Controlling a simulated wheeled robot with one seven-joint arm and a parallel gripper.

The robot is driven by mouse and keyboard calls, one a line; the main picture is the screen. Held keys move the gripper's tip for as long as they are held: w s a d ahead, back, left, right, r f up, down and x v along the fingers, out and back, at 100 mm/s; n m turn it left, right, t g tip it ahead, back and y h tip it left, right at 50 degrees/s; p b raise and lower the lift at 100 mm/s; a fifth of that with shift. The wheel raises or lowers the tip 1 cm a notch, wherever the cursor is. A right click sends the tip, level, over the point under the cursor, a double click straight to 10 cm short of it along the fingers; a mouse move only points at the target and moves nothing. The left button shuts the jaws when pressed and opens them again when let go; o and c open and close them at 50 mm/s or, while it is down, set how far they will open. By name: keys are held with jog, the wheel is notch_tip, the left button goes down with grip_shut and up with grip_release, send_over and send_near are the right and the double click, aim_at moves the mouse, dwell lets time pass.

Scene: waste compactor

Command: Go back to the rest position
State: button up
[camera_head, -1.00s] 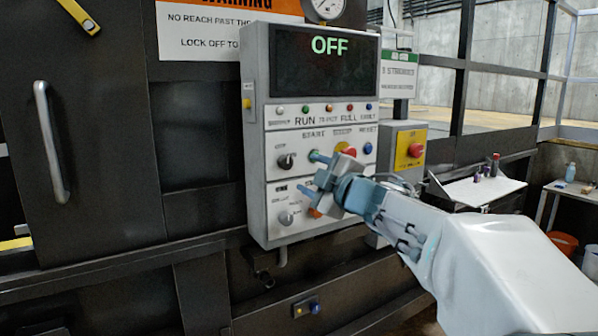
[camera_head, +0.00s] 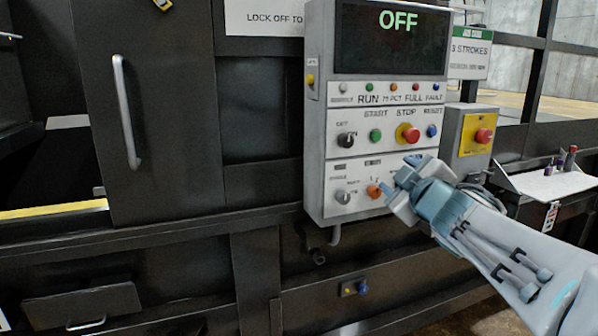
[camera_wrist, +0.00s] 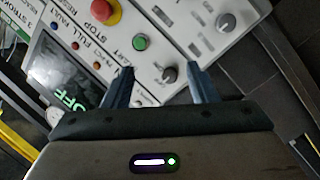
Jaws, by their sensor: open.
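My gripper (camera_head: 396,183) is open and empty in front of the lower right part of the control panel (camera_head: 318,120). Its two fingers (camera_wrist: 160,88) also show in the wrist view, spread apart with nothing between them. The panel's display (camera_head: 390,45) reads OFF. An orange button (camera_head: 374,191) shows just left of the fingers. I cannot tell the exact gap between fingers and panel.
A white shelf (camera_head: 545,182) with small bottles stands further right. A dark door with a grey handle (camera_head: 126,112) is on the left. Open space lies before the machine's left side.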

jog(key=s+f+m+g+h, duration=0.3)
jog(key=s+f+m+g, duration=0.4)
jog(key=f, duration=0.7)
jog(key=s+a+f+m+g+y, duration=0.1)
jog(key=s+a+f+g, duration=0.2)
jog(key=s+f, duration=0.3)
jog(key=s+a+f+m+g+y, duration=0.1)
jog(key=s+a+f+g, duration=0.3)
jog(key=s, duration=0.6)
notch_tip(320, 180, down, 2)
jog(key=shift+a+f+m, duration=0.15)
jog(key=shift+m, duration=0.45)
jog(key=shift+s, duration=0.1)
